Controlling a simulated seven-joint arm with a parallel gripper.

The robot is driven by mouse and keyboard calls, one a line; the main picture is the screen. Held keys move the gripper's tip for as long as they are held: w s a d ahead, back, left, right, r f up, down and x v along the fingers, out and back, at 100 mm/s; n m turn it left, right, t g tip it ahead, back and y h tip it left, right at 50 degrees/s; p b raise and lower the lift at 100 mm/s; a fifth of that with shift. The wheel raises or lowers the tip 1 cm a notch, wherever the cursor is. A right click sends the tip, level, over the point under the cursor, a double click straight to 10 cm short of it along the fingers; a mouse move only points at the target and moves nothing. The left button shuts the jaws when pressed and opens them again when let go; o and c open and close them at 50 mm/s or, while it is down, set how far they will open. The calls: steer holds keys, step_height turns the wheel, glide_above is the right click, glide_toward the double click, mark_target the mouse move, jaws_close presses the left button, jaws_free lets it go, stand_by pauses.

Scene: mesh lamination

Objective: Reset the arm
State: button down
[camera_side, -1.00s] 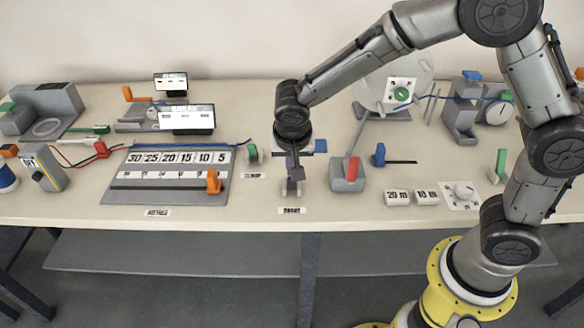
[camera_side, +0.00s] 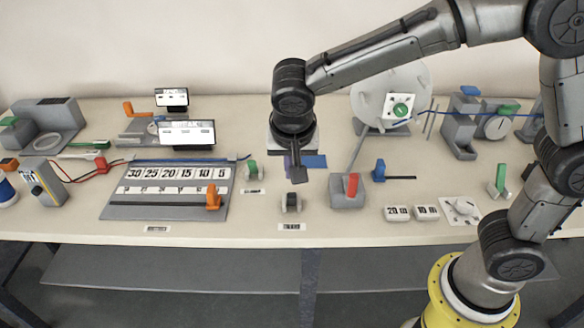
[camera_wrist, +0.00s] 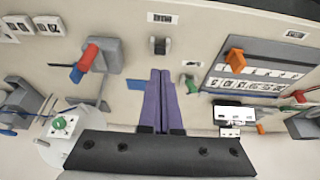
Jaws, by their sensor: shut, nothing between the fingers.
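My gripper (camera_side: 295,174) points down above the table, just behind and above a small grey switch block (camera_side: 291,203) near the front edge, apart from it. In the wrist view its two purple fingers (camera_wrist: 163,80) are together with nothing between them. The same small block (camera_wrist: 159,46) shows beyond the fingertips in the wrist view. A blue flat piece (camera_side: 312,161) lies on the table behind the gripper and is partly hidden by it.
A grey box with a red lever (camera_side: 350,187) stands to the right. A numbered board with an orange handle (camera_side: 212,197) lies to the left. Two small displays (camera_side: 187,133) stand behind it. A round white disc (camera_side: 368,98) stands at the back right. Air above the table is open.

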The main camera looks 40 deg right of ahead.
steer(key=s+d+r+m+t+y, duration=0.1)
steer(key=s+d+r+m+t, duration=0.1)
steer(key=s+d+r, duration=0.95)
steer(key=s+f+n+y, duration=0.2)
steer(key=s+f+n, duration=0.4)
steer(key=s+n, duration=0.3)
steer(key=shift+d+n+t, duration=0.3)
steer(key=shift+d+n, duration=0.15)
steer(key=shift+n, duration=0.55)
